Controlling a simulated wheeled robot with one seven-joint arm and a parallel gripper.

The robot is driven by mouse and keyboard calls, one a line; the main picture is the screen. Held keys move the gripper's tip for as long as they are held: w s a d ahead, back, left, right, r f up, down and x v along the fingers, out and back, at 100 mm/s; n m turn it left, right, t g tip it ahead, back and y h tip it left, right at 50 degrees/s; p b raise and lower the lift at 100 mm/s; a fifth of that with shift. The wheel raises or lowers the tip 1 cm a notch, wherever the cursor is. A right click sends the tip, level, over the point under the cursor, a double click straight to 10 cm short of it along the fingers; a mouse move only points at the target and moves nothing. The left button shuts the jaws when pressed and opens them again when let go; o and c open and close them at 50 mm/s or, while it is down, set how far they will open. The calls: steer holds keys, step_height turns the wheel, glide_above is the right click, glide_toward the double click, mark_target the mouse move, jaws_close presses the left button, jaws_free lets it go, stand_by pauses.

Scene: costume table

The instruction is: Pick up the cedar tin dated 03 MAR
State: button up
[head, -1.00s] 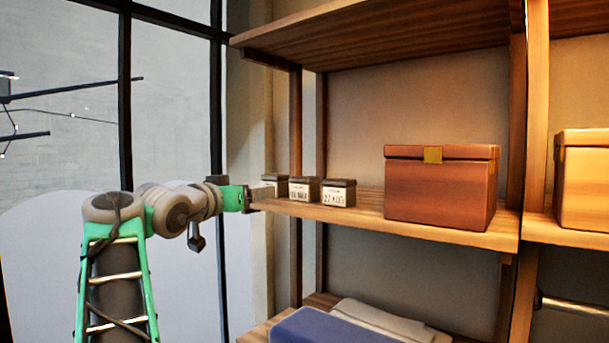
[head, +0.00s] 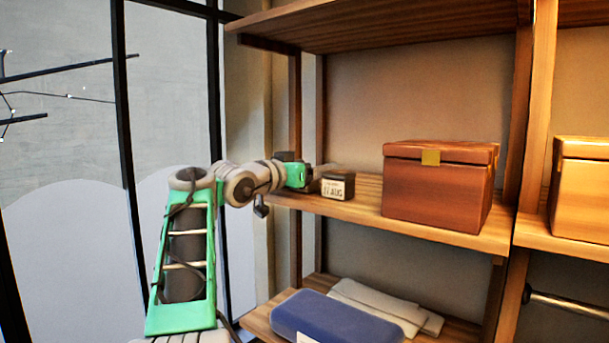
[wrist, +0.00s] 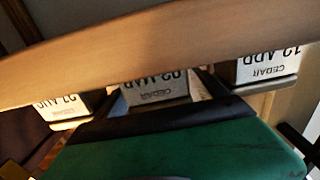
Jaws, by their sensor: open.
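In the wrist view, which is upside down, the tin in the middle (wrist: 155,91) reads CEDAR and a MAR date; its day digits are partly cut off. My gripper (wrist: 160,98) is open, and its fingers appear to lie on either side of this tin. I cannot tell whether they touch it. In the head view my gripper (head: 314,174) is at the shelf's left end and hides this tin. A dark tin with a white AUG label (head: 338,187) stands just right of it. A cedar tin reading 12 APR (wrist: 267,70) is at the right in the wrist view.
The wooden shelf (head: 440,229) carries the tins and a reddish-brown box (head: 437,187) to their right. A shelf post (head: 295,110) stands close behind my gripper. A blue case (head: 325,318) and folded cloths lie on the lower shelf.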

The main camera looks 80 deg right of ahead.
steer(key=shift+a, duration=0.1)
steer(key=shift+c, duration=0.9)
steer(key=c, duration=1.3)
